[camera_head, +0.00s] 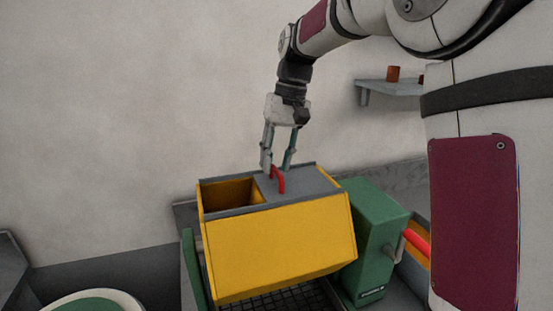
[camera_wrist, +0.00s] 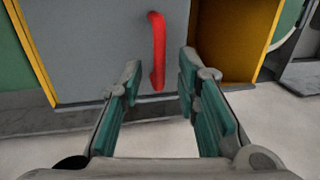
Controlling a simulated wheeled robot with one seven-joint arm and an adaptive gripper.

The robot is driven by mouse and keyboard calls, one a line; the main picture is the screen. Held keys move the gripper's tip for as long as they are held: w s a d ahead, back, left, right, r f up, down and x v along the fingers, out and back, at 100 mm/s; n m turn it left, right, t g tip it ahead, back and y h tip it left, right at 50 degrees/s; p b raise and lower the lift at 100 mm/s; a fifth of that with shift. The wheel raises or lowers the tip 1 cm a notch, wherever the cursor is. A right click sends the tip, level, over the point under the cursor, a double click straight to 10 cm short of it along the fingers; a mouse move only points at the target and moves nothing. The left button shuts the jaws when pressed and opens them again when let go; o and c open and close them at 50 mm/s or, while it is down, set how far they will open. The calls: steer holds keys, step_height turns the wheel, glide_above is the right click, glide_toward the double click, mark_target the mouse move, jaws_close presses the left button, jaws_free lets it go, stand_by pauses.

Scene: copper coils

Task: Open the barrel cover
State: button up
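The barrel (camera_head: 280,245) is a yellow box-like body, tilted, in the middle of the head view. Its flat grey cover (camera_head: 310,182) lies over the right part of the top, and an open gap (camera_head: 228,193) shows at the left. A red handle (camera_head: 279,180) stands on the cover; it also shows in the wrist view (camera_wrist: 157,50). My gripper (camera_head: 277,168) is just above the cover with its fingers apart. In the wrist view the handle's near end shows between the two fingertips (camera_wrist: 160,72), with space on both sides. I cannot tell how deep the handle sits between them.
A green housing (camera_head: 375,240) with a grey crank and red grip (camera_head: 416,241) stands right of the barrel. A dark grid (camera_head: 285,300) lies below it. A wall shelf (camera_head: 385,88) holds small copper-coloured items. A round white-rimmed green thing (camera_head: 95,300) is at lower left.

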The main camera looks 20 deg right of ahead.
mark_target(286, 182)
step_height(286, 182, up, 12)
steer(key=d, duration=0.2)
steer(key=shift+d, duration=0.2)
steer(key=shift+s+f, duration=0.1)
stand_by(0.5)
steer(key=s+a+f+t+h, duration=0.2)
steer(key=s+a+t, duration=0.1)
steer(key=s, duration=1.1)
steer(key=s+f+t, duration=0.2)
steer(key=s+f, duration=0.8)
steer(key=s, duration=0.3)
steer(key=shift+d+t, duration=0.3)
steer(key=shift+f, duration=0.1)
